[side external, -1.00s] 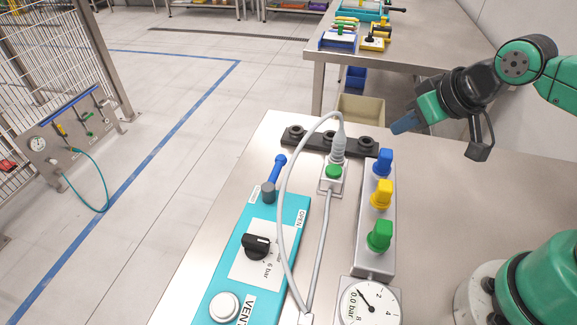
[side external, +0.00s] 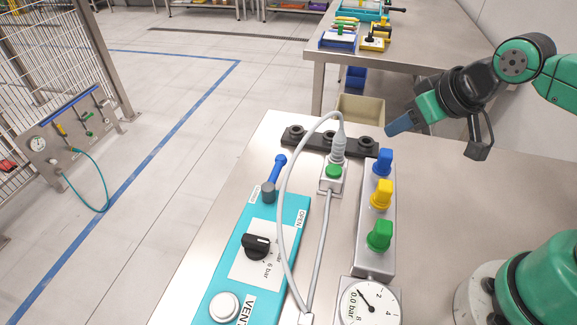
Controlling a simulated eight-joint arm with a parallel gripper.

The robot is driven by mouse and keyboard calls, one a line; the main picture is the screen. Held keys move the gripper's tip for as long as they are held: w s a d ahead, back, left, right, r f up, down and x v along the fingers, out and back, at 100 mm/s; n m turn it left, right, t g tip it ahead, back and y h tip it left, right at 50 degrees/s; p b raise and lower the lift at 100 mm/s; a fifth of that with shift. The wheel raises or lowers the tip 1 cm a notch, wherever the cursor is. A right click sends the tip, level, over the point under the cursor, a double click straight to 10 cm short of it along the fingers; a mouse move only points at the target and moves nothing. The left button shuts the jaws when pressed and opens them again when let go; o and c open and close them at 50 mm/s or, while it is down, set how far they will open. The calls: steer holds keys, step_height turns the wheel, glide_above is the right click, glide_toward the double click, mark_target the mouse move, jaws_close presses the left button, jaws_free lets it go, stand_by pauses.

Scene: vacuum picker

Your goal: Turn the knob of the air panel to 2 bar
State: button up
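The teal air panel (side external: 216,284) lies on the steel table in the lower middle of the side external view. Its black knob (side external: 256,246) sits on a white scale plate marked "6 bar"; part of the scale is hidden by the knob and hose. A blue lever (side external: 275,178) stands at the panel's far end, and a white round button is at the near end. The gauge (side external: 369,303) on the right reads 0.0 bar. My gripper (side external: 400,126) is raised at the upper right, well apart from the knob. Its blue and dark fingers overlap, so its opening is unclear.
A grey hose (side external: 284,220) arches over the panel's right side. A grey block with blue, yellow and green (side external: 380,236) knobs stands right of it. A black rack (side external: 292,136) lies at the far table edge. Bare table lies right of the block.

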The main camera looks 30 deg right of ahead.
steer(key=shift+o, duration=1.4)
steer(key=w+a+n+g+y, duration=0.1)
steer(key=w+a+n+g, duration=0.1)
steer(key=a, duration=0.3)
steer(key=shift+w+a+r+n, duration=0.15)
steer(key=shift+a+r+n, duration=0.15)
steer(key=shift+a+r, duration=0.1)
steer(key=n+g, duration=0.5)
steer(key=n, duration=0.1)
glide_above(248, 237)
steer(key=shift+h, duration=0.4)
steer(key=f, duration=0.5)
steer(key=shift+w+d+f, duration=0.1)
steer(key=shift+d+f, duration=0.15)
steer(key=shift+d, duration=0.05)
steer(key=shift+a+f, duration=0.25)
steer(key=shift+f, duration=2.75)
jaws_close()
